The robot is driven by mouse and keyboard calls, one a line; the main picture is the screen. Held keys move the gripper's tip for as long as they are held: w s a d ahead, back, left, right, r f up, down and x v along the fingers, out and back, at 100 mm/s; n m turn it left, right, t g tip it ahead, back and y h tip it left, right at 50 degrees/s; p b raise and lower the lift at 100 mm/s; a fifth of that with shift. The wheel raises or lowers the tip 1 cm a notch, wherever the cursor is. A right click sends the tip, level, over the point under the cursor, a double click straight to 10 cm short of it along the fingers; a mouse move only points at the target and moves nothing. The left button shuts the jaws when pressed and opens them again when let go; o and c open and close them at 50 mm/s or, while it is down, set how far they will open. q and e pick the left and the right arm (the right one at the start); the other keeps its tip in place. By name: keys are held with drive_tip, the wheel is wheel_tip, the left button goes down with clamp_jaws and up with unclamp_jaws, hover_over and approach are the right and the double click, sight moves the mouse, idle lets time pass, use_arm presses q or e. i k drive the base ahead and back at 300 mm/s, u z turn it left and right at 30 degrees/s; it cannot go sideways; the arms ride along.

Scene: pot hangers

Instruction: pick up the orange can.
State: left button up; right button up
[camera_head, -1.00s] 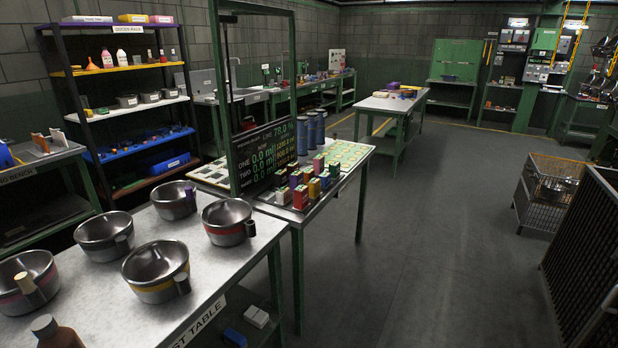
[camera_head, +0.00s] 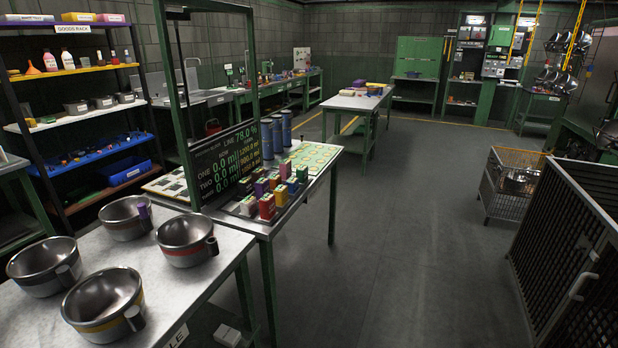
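I cannot make out an orange can for certain in the head view. Several small coloured containers (camera_head: 267,206), red, purple, yellow, green and white, stand in a cluster on the metal-topped table (camera_head: 318,175) behind the near table. They look box-like, and they are too small to tell whether one is an orange can. An orange funnel (camera_head: 33,68) stands on the upper shelf of the goods rack at the left. Neither of my grippers is in view.
Several steel pots (camera_head: 185,240) stand on the near table (camera_head: 215,275). A dark display panel (camera_head: 228,160) stands behind them in a green frame. A wire basket (camera_head: 505,190) and a black mesh cage (camera_head: 570,260) are at the right. The floor (camera_head: 400,230) between is clear.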

sight(276, 180)
drive_tip(key=z, duration=0.85)
drive_tip(key=i, duration=1.45)
drive_tip(key=z, duration=0.4)
drive_tip(key=i, duration=1.25)
drive_tip(key=u, duration=1.45)
drive_tip(key=i, duration=0.85)
drive_tip(key=u, duration=0.9)
